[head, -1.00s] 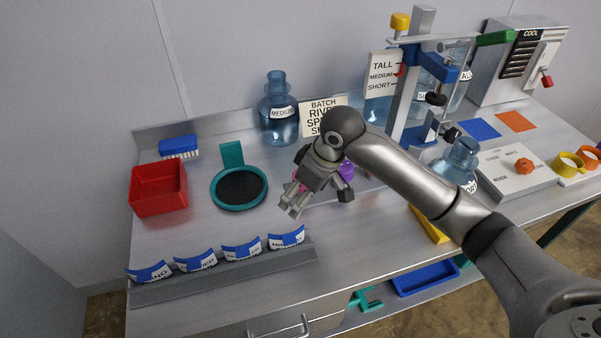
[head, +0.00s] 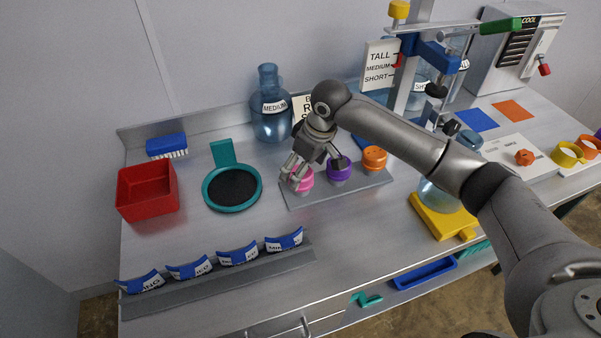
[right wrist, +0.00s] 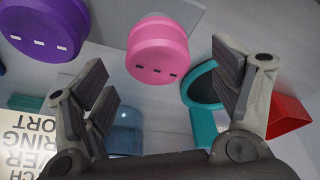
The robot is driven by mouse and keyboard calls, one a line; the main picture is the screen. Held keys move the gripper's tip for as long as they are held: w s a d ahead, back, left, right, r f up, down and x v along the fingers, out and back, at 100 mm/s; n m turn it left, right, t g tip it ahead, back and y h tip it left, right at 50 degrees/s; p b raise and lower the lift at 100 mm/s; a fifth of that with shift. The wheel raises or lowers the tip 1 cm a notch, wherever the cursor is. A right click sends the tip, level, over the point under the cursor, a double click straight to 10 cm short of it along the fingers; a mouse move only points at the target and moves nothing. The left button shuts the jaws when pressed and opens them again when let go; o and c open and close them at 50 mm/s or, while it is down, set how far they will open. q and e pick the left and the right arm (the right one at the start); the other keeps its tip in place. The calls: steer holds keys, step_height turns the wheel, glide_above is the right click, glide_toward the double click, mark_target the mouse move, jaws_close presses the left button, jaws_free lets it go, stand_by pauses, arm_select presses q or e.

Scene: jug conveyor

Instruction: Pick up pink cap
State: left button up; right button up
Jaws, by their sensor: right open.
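The pink cap (head: 302,181) sits at the left end of a grey cap tray (head: 330,192), partly hidden by my right gripper in the head view. My right gripper (head: 292,172) is open and right at the pink cap from above. In the right wrist view the pink cap (right wrist: 158,50) shows beyond and between the open fingers (right wrist: 165,95), with nothing held. The purple cap (head: 339,170) stands beside it on the tray and also shows at the upper left of the right wrist view (right wrist: 45,40). My left gripper is not in view.
An orange cap (head: 374,158) is at the tray's right end. A teal round pad (head: 232,188) and a red bin (head: 147,190) lie to the left. A blue medium jug (head: 271,110) stands behind. A label rack (head: 220,271) is in front.

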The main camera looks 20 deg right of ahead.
steer(key=shift+p+x, duration=0.35)
steer(key=shift+x, duration=1.55)
steer(key=shift+d, duration=0.1)
steer(key=c, duration=0.8)
